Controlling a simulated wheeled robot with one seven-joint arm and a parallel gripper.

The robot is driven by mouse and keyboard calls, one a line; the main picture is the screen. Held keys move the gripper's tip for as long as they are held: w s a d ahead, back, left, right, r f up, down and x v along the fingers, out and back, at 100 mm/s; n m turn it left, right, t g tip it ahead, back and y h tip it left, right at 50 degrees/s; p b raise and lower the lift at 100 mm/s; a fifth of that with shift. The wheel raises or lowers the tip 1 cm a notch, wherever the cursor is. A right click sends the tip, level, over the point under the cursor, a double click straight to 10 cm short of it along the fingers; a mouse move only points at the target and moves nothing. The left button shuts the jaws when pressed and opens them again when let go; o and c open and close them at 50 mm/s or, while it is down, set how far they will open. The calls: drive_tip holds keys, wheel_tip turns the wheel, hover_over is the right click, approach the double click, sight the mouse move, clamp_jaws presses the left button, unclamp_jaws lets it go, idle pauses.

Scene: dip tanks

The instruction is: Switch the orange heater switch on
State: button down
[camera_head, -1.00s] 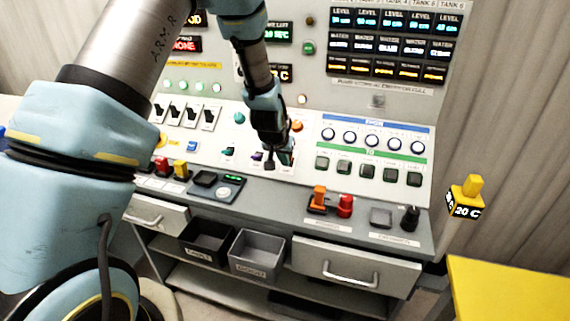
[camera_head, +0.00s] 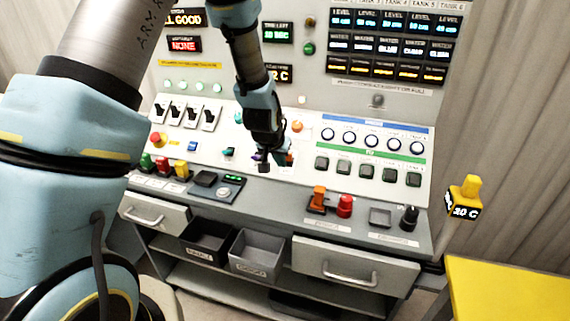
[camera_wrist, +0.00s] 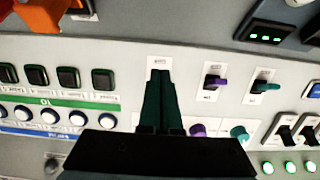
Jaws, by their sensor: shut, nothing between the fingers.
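A row of small switches sits low on the sloped panel. In the wrist view a purple switch (camera_wrist: 215,82) and a teal switch (camera_wrist: 262,86) show on white plates. A third white plate (camera_wrist: 160,62) in that row lies behind my gripper (camera_wrist: 160,78); its switch is hidden there. In the head view a small orange-red patch (camera_head: 290,158) shows beside my gripper (camera_head: 265,165), likely the orange heater switch, mostly covered. My gripper is shut and empty, pointing at the panel. I cannot tell whether it touches the switch, or how the switch is set.
An orange knob (camera_head: 297,126) sits above the switch row. An orange lever (camera_head: 318,198) and a red knob (camera_head: 345,205) stand on the ledge below. Square dark buttons (camera_head: 367,172) lie to the right. Toggle switches (camera_head: 192,114) are at the left.

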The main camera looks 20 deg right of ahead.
wheel_tip(320, 180, up, 7)
drive_tip(key=s+a+p, duration=0.1)
drive_tip(key=p, duration=0.3)
drive_tip(key=shift+s+a+f, duration=0.15)
drive_tip(key=shift+s, duration=0.05)
drive_tip(key=w+a+r+n+y, duration=0.1)
drive_tip(key=a+r+n+y, duration=0.3)
drive_tip(key=a, duration=1.2)
drive_tip(key=s+a+r+n+g, duration=0.1)
drive_tip(key=s+a, duration=0.3)
drive_tip(key=a, duration=0.5)
drive_tip(key=s+a+r+n+g, duration=0.2)
drive_tip(key=s+a+r, duration=0.2)
drive_tip(key=a, duration=0.5)
drive_tip(key=shift+s+a, duration=0.15)
drive_tip(key=shift+s, duration=0.55)
drive_tip(key=shift+r, duration=0.1)
